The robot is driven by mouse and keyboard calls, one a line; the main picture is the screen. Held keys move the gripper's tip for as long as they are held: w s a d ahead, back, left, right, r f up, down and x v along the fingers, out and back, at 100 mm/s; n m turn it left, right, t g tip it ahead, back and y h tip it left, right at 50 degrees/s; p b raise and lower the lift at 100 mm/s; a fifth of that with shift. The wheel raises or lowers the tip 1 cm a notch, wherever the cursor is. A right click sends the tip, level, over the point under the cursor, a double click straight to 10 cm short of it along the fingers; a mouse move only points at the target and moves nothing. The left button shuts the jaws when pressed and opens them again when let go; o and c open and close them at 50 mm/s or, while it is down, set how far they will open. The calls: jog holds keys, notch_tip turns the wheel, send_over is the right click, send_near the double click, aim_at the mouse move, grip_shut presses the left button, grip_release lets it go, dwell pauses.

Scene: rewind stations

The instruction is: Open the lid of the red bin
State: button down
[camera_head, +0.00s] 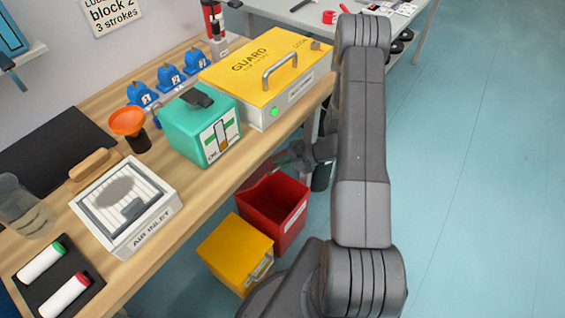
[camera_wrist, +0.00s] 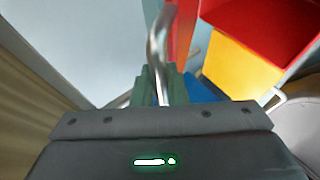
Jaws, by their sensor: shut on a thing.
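The red bin (camera_head: 287,224) stands on the floor beside the workbench in the head view, and I can see into its dark red inside. Its red lid (camera_head: 262,178) is raised at the bin's back edge, partly hidden by the bench edge and my gripper. My gripper (camera_head: 292,157) is at the raised lid, partly hidden by my arm. In the wrist view, my gripper (camera_wrist: 157,85) is shut on a curved metal handle (camera_wrist: 158,45). A narrow red strip of the lid (camera_wrist: 182,32) shows beside the handle. The bin's open inside (camera_wrist: 270,22) shows at upper right.
A yellow bin (camera_head: 234,247) with its lid closed stands next to the red bin. The workbench (camera_head: 225,178) runs along the left, carrying a green box (camera_head: 190,128) and a yellow guard box (camera_head: 250,65). The blue floor (camera_head: 460,200) at right is clear.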

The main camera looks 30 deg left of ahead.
jog(key=shift+w, duration=0.1)
jog(key=c, duration=1.5)
grip_release()
jog(key=shift+o, duration=0.2)
jog(key=v, duration=1.3)
jog(key=shift+d+r+p, duration=0.2)
jog(key=shift+d+p, duration=0.1)
jog(key=shift+w, duration=0.1)
jog(key=x, duration=1.3)
jog(key=shift+a+f+b, duration=0.25)
jog(key=shift+a+b, duration=0.05)
jog(key=shift+d+f, duration=0.15)
jog(key=shift+d, duration=0.05)
